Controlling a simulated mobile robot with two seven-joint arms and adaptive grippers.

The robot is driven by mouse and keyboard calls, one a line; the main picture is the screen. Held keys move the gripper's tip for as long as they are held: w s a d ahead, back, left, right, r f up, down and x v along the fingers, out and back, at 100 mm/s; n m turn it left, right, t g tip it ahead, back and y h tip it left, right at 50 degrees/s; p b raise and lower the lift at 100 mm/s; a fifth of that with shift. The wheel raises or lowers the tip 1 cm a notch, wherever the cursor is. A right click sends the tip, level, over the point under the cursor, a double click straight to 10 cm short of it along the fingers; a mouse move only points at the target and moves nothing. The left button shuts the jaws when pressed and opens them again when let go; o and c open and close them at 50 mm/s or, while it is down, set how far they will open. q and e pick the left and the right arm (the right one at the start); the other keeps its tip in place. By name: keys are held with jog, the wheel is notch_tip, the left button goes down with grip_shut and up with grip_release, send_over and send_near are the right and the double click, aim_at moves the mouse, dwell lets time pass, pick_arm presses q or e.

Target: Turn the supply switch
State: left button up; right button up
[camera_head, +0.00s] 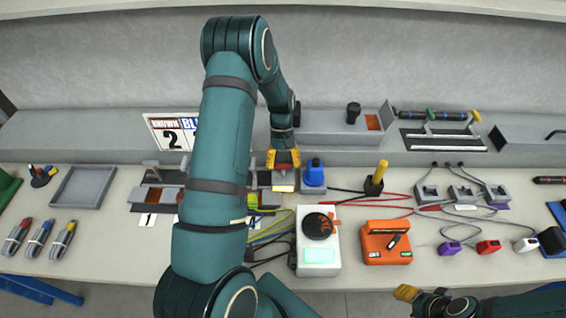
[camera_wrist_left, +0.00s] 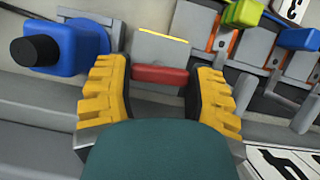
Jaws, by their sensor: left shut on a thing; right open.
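My left gripper (camera_head: 284,158) reaches down to the back of the bench. In the left wrist view its yellow fingers (camera_wrist_left: 160,95) stand on either side of a short red bar (camera_wrist_left: 160,75) and are shut on it. The same box shows just below the fingers in the head view (camera_head: 284,187). My right gripper (camera_head: 407,293) is open and empty at the bottom edge, partly out of frame.
A blue block with a black knob (camera_head: 314,174) stands close beside the box. A white unit with a black dial (camera_head: 318,255) and an orange device (camera_head: 386,245) are in front. A grey tray (camera_head: 82,187) lies at left. My left arm hides the middle-left bench.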

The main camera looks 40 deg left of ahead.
pick_arm(q)
jog(key=shift+s+d+m+g, duration=0.1)
jog(key=shift+m+g, duration=0.2)
jog(key=shift+m, duration=0.4)
jog(key=o, duration=1.2)
jog(key=shift+o, duration=0.2)
jog(key=shift+r, duration=0.1)
jog(key=v, duration=1.2)
jog(key=shift+d, duration=0.2)
jog(key=shift+s, duration=0.1)
